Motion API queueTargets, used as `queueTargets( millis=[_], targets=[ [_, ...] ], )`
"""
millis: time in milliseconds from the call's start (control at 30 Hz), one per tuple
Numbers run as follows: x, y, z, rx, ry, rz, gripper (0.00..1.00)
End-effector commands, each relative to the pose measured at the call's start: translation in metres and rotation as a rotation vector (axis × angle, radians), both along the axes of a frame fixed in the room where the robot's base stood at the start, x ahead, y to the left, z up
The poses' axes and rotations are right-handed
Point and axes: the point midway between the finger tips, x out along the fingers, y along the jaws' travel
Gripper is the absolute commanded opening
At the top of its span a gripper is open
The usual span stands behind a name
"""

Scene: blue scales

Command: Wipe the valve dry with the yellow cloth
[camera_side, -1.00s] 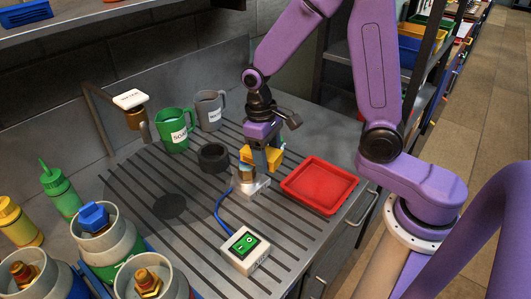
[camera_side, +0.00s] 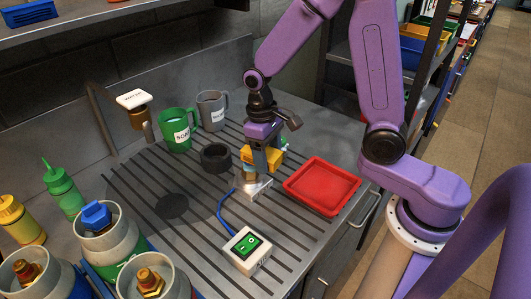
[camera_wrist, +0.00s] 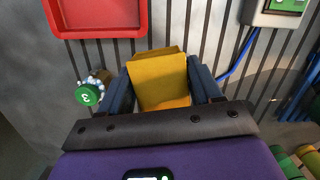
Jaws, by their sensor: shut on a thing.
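My gripper (camera_wrist: 165,85) is shut on the yellow cloth (camera_wrist: 160,80), which hangs between the two dark blue fingers. In the side view the cloth (camera_side: 262,159) sits just above a small metal stand (camera_side: 253,188) with a brass-coloured top; whether they touch is unclear. The valve (camera_wrist: 88,94) has a green cap marked 3, a brass body and pale droplets around it. It lies just left of the fingers in the wrist view, apart from the cloth. In the side view only a green bit (camera_side: 285,144) shows behind my gripper.
A red tray (camera_side: 322,187) lies to the right. A switch box (camera_side: 246,250) with a blue cable is in front. Large containers (camera_side: 100,225) fill the front left.

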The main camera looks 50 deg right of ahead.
Motion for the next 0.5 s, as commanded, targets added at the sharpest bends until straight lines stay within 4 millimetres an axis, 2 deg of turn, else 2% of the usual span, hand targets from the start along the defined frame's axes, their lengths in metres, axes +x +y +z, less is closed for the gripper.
queueTargets(
  millis=[133, 500],
  targets=[
    [-0.0086, -0.0017, -0.0023, -0.004, 0.017, 0.001, 0.17],
    [-0.0091, -0.0018, -0.0005, -0.006, 0.018, 0.000, 0.17]
  ],
)
